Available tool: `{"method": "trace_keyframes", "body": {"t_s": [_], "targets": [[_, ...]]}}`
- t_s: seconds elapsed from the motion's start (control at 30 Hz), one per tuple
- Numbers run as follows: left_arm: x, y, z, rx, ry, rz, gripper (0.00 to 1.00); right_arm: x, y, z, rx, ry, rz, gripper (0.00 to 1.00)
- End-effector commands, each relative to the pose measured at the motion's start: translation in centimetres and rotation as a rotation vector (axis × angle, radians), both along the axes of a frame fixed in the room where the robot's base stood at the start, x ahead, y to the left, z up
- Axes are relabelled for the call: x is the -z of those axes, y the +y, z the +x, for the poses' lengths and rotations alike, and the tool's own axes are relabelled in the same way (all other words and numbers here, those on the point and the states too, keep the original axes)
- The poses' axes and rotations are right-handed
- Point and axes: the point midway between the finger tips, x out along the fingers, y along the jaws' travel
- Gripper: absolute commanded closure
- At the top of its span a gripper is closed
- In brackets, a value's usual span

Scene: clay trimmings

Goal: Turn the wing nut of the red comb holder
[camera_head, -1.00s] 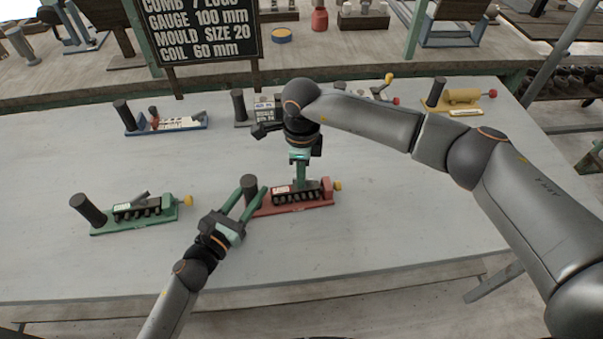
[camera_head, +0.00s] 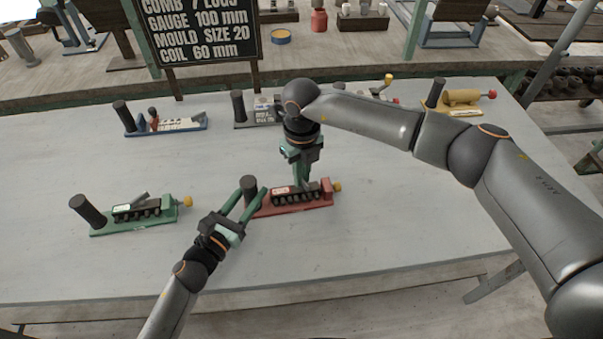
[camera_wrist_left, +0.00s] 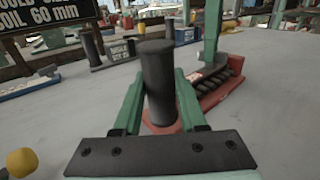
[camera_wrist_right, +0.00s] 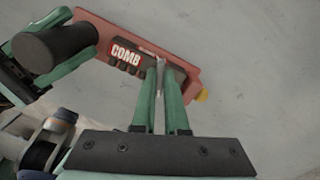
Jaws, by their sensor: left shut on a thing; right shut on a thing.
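The red comb holder (camera_head: 318,206) lies on the table with a dark post at its left end, a black toothed comb labelled "COMB", and a yellow knob (camera_head: 337,187) at its right end. My left gripper (camera_head: 253,192) is shut on the dark post (camera_wrist_left: 158,85), one finger on each side. My right gripper (camera_head: 303,182) points down over the comb, shut on the grey wing nut (camera_wrist_right: 160,66). In the right wrist view only a thin part of the nut shows between the fingertips; the rest is hidden.
A green holder (camera_head: 135,222) lies to the left. A blue (camera_head: 190,124), a grey (camera_head: 243,121) and a yellow holder (camera_head: 455,108) stand along the back, another partly behind my right arm. A black sign (camera_head: 205,35) rises behind. The table front is clear.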

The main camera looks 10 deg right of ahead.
Motion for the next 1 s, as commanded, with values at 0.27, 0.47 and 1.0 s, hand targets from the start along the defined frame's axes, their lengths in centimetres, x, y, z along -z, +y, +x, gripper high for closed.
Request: {"method": "trace_keyframes", "body": {"t_s": [0.27, 0.47, 1.0], "targets": [[0.11, 0.02, -0.05, 0.000, 0.002, 0.001, 1.00, -0.12, -0.08, 0.13, 0.113, -0.003, 0.000, 1.00], [0.11, 0.02, -0.05, 0.000, 0.002, 0.001, 1.00, -0.12, -0.09, 0.15, 0.141, -0.003, 0.000, 1.00], [0.12, 0.02, -0.05, 0.000, 0.002, 0.001, 1.00, -0.09, -0.08, 0.11, 0.143, -0.002, 0.000, 0.71]]}}
